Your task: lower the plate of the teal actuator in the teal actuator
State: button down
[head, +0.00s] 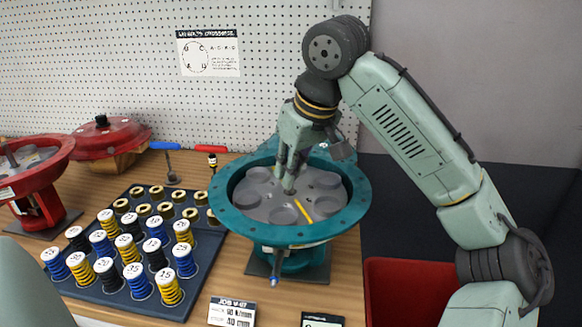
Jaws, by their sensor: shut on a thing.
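The teal actuator (357,205) stands on the workbench right of the middle, a round open bowl with a wide bolt-holed rim on a dark base. Its grey plate (257,190) with several round cups lies inside the bowl, below the rim, with a yellow mark (304,211) on it. I cannot tell from this view whether the plate rests on anything beneath. My gripper (288,186) points down into the bowl at the plate's middle and is shut on its central stem. The fingers hide most of that stem.
A dark tray (212,243) at left holds several numbered springs and brass rings. Label cards (232,312) lie in front. A red bin (405,290) is at right.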

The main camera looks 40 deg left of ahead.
jog(key=shift+f, duration=0.15)
jog(key=c, duration=1.6)
grip_release()
jog(key=v, duration=1.2)
